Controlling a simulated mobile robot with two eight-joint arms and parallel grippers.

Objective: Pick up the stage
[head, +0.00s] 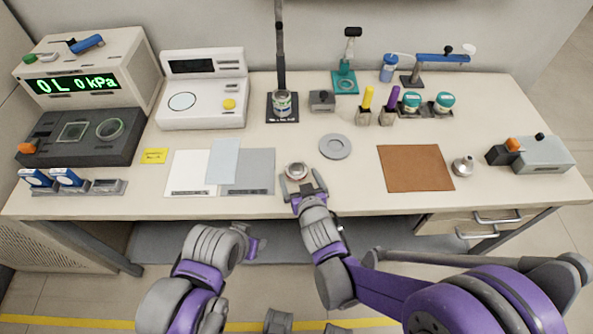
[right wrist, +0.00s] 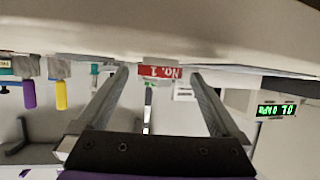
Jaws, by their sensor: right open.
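A small round silver piece with a reddish band, which I take to be the stage (head: 297,170), sits near the front edge of the table. In the right wrist view its red "No. 1" label (right wrist: 160,72) shows upside down between the fingers. My right gripper (head: 302,184) is open, with its fingers reaching toward the piece from the front; in the right wrist view, the gripper (right wrist: 160,82) has a wide gap between its fingers. I cannot tell whether they touch it. My left gripper (head: 254,246) is low in front of the table, apart from everything; its jaw state is unclear.
A grey disc (head: 335,147) lies just behind and to the right. A grey sheet (head: 248,178) lies to the left and a brown mat (head: 415,168) to the right. A can on a stand (head: 282,104) and a small grey box (head: 321,101) stand behind. A silver weight (head: 462,166) is farther right.

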